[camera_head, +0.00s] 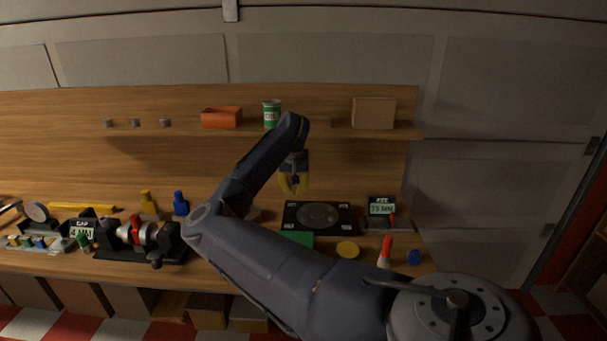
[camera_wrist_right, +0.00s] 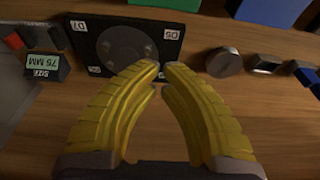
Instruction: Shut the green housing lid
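A flat green piece (camera_head: 299,238), possibly the green housing lid, lies on the bench in front of a black plate and is partly covered by my right arm. In the right wrist view a green part (camera_wrist_right: 165,3) is cut off by the top edge, so I cannot tell its lid angle. My right gripper (camera_head: 295,191) hangs above and behind the black plate, apart from the green piece. In the wrist view its yellow fingers (camera_wrist_right: 162,68) converge with their tips almost together and nothing visible between them. My left gripper is not in view.
The black plate (camera_head: 290,215) carries a grey disc. A display box (camera_head: 381,206), a red-and-white piece (camera_head: 385,252) and a yellow disc (camera_head: 347,249) are to the right. A black fixture (camera_head: 140,240) stands left. The shelf (camera_head: 340,131) holds an orange bin (camera_head: 221,118) and a green can (camera_head: 271,114).

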